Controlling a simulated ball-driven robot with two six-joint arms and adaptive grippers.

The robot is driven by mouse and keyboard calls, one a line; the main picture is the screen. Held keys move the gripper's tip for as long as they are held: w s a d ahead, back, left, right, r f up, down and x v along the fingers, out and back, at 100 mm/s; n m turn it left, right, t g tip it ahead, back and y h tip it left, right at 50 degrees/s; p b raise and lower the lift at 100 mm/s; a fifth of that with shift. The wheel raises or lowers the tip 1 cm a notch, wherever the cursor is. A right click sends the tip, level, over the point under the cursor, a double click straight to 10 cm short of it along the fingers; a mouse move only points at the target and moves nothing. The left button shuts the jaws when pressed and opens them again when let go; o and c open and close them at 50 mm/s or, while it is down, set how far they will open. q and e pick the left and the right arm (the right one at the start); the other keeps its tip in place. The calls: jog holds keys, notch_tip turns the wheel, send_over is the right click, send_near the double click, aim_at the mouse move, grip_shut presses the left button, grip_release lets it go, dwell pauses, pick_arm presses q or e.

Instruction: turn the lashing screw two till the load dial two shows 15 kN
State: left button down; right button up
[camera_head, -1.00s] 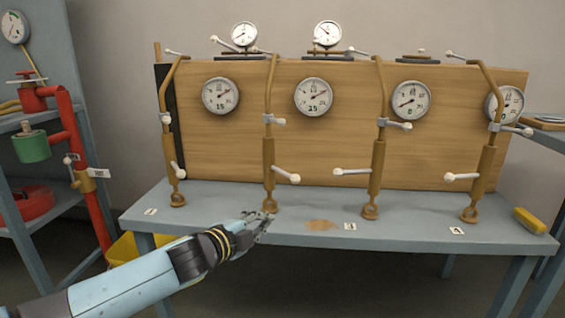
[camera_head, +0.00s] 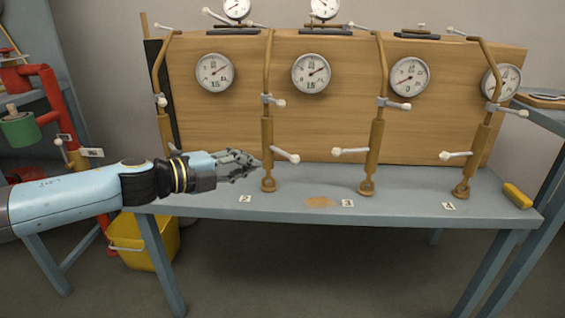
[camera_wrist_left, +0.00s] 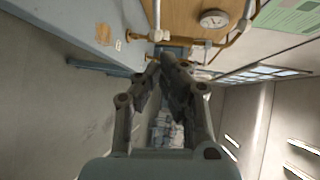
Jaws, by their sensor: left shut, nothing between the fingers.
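Lashing screw two (camera_head: 268,145) is the brown turnbuckle second from the left, above the tag reading 2 (camera_head: 245,199). Its white-knobbed handle (camera_head: 287,156) points right. Load dial two (camera_head: 311,74) is the round white gauge to its right on the wooden panel. Its needle points up and right, and the figure below looks like 15. My left gripper (camera_head: 250,166) is shut and empty, just left of the screw's lower body; contact cannot be told. Its fingers show together in the left wrist view (camera_wrist_left: 172,78). My right gripper is not in view.
Similar screws stand to the left (camera_head: 162,100) and right (camera_head: 376,150) on the blue-grey bench (camera_head: 320,186). A yellow bin (camera_head: 150,245) stands below. Red pipework (camera_head: 62,110) is at far left.

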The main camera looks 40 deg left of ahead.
aim_at(292, 158)
pick_arm(q)
jog(key=x, duration=0.8)
jog(key=shift+w+f, duration=0.1)
jog(key=shift+w, duration=0.1)
jog(key=shift+x, duration=0.75)
jog(key=shift+w+d+n+y+p, duration=0.35)
jog(key=shift+w+p, duration=0.25)
jog(key=shift+p, duration=0.45)
jog(key=shift+f, duration=0.1)
jog(key=shift+a, duration=0.1)
